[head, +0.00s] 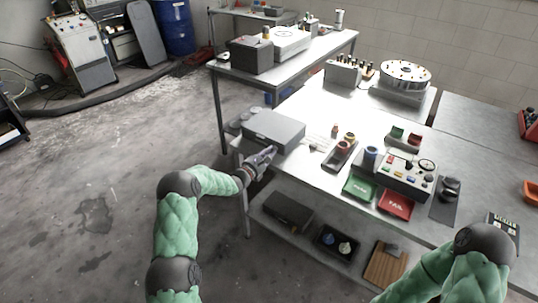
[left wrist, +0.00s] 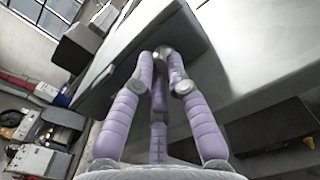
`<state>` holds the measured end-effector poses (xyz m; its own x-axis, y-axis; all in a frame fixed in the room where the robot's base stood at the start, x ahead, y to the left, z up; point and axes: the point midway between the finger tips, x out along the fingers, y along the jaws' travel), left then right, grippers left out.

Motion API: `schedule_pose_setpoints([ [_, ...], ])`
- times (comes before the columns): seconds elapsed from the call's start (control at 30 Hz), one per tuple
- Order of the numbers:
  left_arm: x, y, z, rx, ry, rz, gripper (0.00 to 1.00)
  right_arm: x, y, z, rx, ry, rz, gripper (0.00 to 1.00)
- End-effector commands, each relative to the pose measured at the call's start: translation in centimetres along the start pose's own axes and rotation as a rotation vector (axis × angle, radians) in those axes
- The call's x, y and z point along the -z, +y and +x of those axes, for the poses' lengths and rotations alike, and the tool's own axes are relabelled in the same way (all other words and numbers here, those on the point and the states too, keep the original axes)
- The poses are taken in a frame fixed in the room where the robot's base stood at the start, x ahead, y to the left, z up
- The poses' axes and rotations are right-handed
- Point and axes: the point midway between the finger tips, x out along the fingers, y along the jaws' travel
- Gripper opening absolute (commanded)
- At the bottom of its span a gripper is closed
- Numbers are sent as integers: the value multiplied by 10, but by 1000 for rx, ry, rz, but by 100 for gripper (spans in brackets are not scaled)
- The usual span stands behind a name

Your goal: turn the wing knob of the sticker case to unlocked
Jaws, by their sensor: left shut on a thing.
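The sticker case appears to be the closed grey box (head: 273,128) at the near left corner of the workbench. My left gripper (head: 270,151) is at the front side of this case, fingers pointing at it. In the left wrist view the case (left wrist: 140,38) fills the upper middle, and the lilac fingers (left wrist: 165,58) meet at its front face. They are shut on a small metallic part there, which seems to be the wing knob. The fingers hide most of the knob, so its angle cannot be told. My right gripper is out of view.
On the workbench (head: 316,171), right of the case, stand a small tray with cups (head: 340,155), a green tray (head: 359,188), a red tray (head: 396,205) and a button box (head: 405,176). The lower shelf holds a dark box (head: 288,211).

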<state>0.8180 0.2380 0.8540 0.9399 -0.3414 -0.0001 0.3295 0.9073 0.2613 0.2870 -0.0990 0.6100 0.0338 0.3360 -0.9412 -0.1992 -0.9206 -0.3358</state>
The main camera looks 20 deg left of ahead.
Motion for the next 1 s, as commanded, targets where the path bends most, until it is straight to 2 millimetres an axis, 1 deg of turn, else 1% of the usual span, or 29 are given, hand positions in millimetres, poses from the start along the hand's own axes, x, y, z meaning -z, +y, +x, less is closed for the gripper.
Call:
schedule_pose_setpoints([
  [0.03,2,-1,0,0,0,43,0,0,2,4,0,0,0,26],
  [0.37,1,-3,0,0,0,359,0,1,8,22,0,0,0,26],
  [1.0,1,-6,0,1,0,960,0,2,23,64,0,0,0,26],
])
